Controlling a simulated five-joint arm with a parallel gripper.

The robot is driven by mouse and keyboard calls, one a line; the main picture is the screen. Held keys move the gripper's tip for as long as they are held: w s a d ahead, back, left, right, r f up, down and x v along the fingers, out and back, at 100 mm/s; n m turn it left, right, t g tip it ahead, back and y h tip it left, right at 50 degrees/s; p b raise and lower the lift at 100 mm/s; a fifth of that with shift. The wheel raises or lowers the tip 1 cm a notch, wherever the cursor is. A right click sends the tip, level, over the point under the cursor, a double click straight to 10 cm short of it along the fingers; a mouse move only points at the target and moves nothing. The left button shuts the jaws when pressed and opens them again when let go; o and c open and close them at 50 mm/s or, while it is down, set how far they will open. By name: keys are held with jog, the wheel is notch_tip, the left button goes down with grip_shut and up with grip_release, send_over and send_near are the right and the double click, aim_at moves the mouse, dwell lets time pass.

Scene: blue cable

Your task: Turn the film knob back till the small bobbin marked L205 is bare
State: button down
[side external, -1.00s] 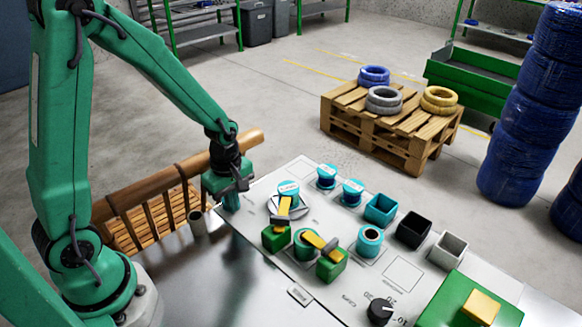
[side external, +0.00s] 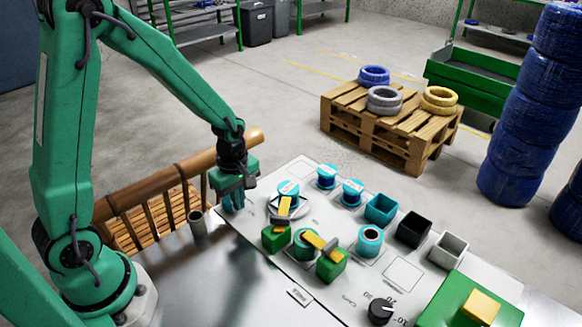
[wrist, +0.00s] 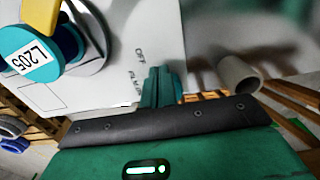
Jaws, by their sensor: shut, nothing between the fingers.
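The small bobbin marked L205 (wrist: 35,58) is at the upper left of the wrist view, with a teal flange and dark blue winding showing beneath it. In the side view, a bobbin with a white label (side external: 288,187) sits on a silver disc near the panel's left end. My gripper (side external: 234,204) is shut and empty, pointing down at that end of the panel, left of the disc. Its fingers (wrist: 161,86) are beside printed lettering that includes OFF. I cannot make out the film knob; the fingers may hide it.
Green blocks with yellow levers (side external: 331,266) stand in front of the disc. Other bobbins (side external: 352,192) and open boxes (side external: 414,230) stand farther right. A black dial (side external: 380,311) is at the near right.

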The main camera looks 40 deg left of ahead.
jog(key=shift+w+a, duration=0.15)
jog(key=shift+w, duration=0.45)
dwell(0.5)
jog(key=shift+w+d, duration=0.15)
jog(key=shift+d, duration=0.25)
notch_tip(320, 180, up, 6)
dwell(1.0)
jog(key=s, duration=0.2)
jog(key=s+r, duration=0.1)
jog(key=shift+s+a, duration=0.15)
jog(key=shift+a, duration=0.1)
dwell(0.3)
